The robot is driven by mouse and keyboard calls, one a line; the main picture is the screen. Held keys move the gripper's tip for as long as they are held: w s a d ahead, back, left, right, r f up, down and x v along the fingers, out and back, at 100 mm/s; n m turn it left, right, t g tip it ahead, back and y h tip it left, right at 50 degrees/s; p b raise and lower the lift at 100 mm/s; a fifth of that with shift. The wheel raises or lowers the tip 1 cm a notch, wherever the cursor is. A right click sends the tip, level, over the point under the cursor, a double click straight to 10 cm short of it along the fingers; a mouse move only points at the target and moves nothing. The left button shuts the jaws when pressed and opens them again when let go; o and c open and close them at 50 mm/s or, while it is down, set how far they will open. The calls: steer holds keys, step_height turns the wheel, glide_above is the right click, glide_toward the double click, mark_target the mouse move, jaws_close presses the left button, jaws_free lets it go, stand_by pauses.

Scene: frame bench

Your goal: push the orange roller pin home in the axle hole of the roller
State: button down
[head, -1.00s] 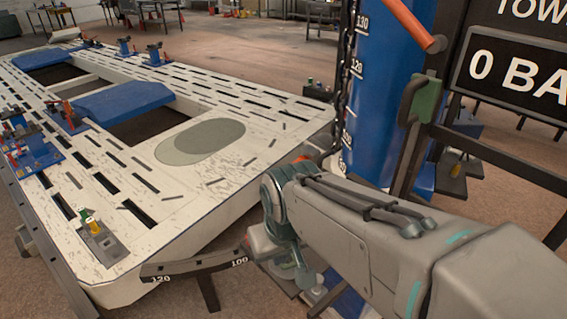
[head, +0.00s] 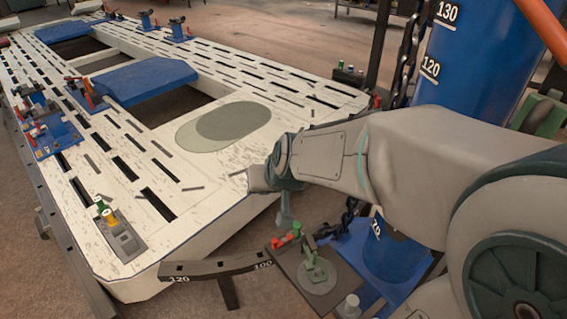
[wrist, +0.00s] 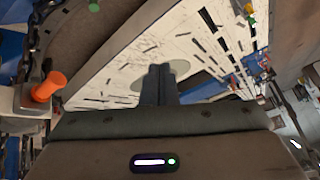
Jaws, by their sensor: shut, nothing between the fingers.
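The orange roller pin (wrist: 48,87) shows at the left of the wrist view, its wide round head outward. It sticks out of a pale grey part (wrist: 32,100); how deep it sits and where the axle hole lies I cannot tell. I cannot make out the roller for sure. My gripper (wrist: 160,72) is shut and empty, well to the right of the pin in that view. In the head view my gripper (head: 286,218) points down beside the near corner of the white bench, and I cannot pick out the pin there.
The white slotted bench (head: 215,185) fills the left, with blue clamps (head: 55,135) on it. A dark plate with a green clamp (head: 315,265) stands below my gripper. A blue column (head: 470,70), a chain (head: 405,65) and an orange bar (head: 545,30) are at the right.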

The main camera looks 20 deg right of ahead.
steer(key=w+d+f+m+t+h, duration=0.2)
steer(key=w+f+h, duration=0.1)
steer(key=w, duration=0.4)
steer(key=w+d+f+m+t+h, duration=0.1)
steer(key=w+f+m+t+h, duration=0.2)
steer(key=w, duration=0.4)
steer(key=s+d+f+g+h+b, duration=0.1)
steer(key=s+d+f+g+h, duration=0.1)
steer(key=d+h, duration=0.4)
steer(key=s+d+f+m+g+h, duration=0.1)
steer(key=s+d+f+g+h, duration=0.1)
steer(key=d+h, duration=0.5)
steer(key=shift+d+f+m+g+b, duration=0.2)
steer(key=shift+f+m+g+b, duration=0.3)
steer(key=shift+f, duration=0.6)
steer(key=shift+w+d, duration=0.15)
steer(key=shift+d, duration=0.75)
steer(key=shift+a, duration=0.15)
